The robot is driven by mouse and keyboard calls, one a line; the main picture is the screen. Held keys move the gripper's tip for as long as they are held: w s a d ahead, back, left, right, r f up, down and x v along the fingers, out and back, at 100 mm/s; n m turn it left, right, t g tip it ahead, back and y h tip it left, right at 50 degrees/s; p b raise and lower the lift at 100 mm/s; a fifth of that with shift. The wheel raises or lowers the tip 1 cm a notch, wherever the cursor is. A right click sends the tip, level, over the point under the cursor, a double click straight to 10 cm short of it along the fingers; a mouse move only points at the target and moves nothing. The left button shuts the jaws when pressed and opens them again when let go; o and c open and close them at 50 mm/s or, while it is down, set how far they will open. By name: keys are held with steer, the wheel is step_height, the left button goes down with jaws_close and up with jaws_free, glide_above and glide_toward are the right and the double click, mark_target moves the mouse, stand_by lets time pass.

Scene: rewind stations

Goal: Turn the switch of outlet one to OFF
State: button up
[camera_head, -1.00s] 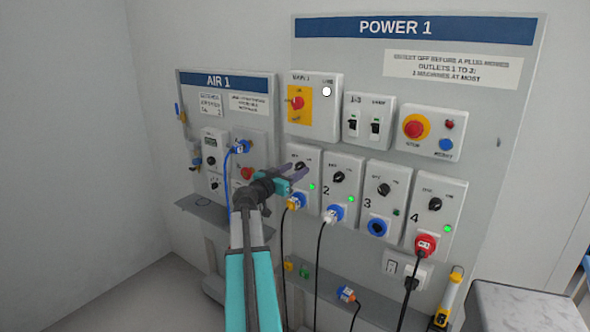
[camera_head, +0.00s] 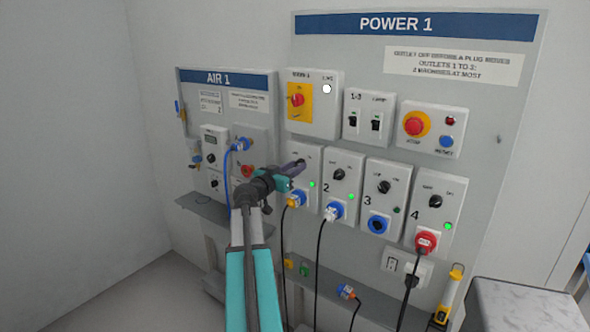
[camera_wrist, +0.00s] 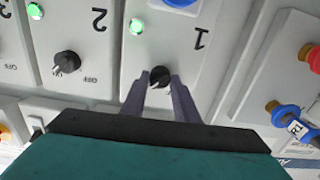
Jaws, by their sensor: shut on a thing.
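The outlet one panel (camera_head: 313,190) is the leftmost in the row of outlets on the POWER 1 board. Its black rotary switch (camera_wrist: 160,76) sits between my gripper's fingertips in the wrist view. My gripper (camera_head: 299,164) reaches in from the left and is shut on that switch, partly hiding it in the head view. The outlet one green lamp (camera_head: 311,184) is lit. A blue and yellow plug (camera_head: 296,199) sits in the socket below. The exact pointing of the switch is hard to read.
Outlet two's switch (camera_head: 339,174) is close to the right, with a lit green lamp (camera_head: 335,198). The main switch (camera_head: 297,100) is above. The AIR 1 panel (camera_head: 252,118) with a blue hose (camera_head: 229,172) stands left. Black cables hang below the outlets.

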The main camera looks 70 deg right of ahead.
steer(key=shift+f+n+b, duration=0.1)
steer(key=shift+n+b, duration=0.3)
steer(key=n+b, duration=0.3)
steer(key=n, duration=1.3)
steer(key=shift+n, duration=0.4)
steer(key=o, duration=1.1)
steer(key=shift+c, duration=0.2)
steer(key=shift+a, duration=0.1)
